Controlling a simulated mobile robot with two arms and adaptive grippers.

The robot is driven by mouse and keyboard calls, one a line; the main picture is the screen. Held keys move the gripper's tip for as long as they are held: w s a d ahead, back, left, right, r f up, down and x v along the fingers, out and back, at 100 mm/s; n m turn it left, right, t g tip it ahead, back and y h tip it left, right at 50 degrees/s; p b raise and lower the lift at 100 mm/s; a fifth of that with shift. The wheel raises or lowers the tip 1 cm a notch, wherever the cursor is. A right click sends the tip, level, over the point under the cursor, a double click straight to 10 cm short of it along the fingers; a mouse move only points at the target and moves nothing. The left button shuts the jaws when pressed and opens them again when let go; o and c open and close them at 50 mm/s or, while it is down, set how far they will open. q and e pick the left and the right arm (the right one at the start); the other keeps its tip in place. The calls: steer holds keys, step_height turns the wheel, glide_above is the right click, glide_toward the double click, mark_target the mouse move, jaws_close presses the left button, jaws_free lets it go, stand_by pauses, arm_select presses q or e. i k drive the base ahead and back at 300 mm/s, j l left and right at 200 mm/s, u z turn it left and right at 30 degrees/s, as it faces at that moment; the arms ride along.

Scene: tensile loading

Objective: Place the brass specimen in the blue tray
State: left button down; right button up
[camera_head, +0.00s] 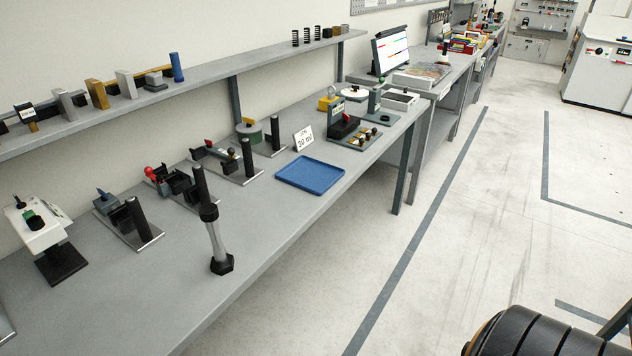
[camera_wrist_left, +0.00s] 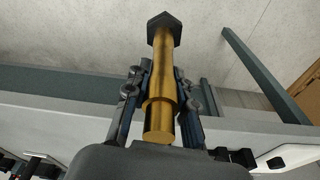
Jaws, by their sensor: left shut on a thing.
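A tall black-and-silver post (camera_head: 215,240) with a hexagonal foot stands near the bench's front edge. Several fixtures with black posts stand behind it. A "30 ml" sign (camera_head: 304,139) stands behind the tray, and a device (camera_head: 350,130) to its right. A shelf (camera_head: 205,97) runs above the bench.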

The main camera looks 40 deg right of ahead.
mark_target(310, 175)
steer(key=i+l, duration=0.1)
steer(key=l, duration=0.6)
steer(key=i+l, duration=0.1)
steer(key=l, duration=0.65)
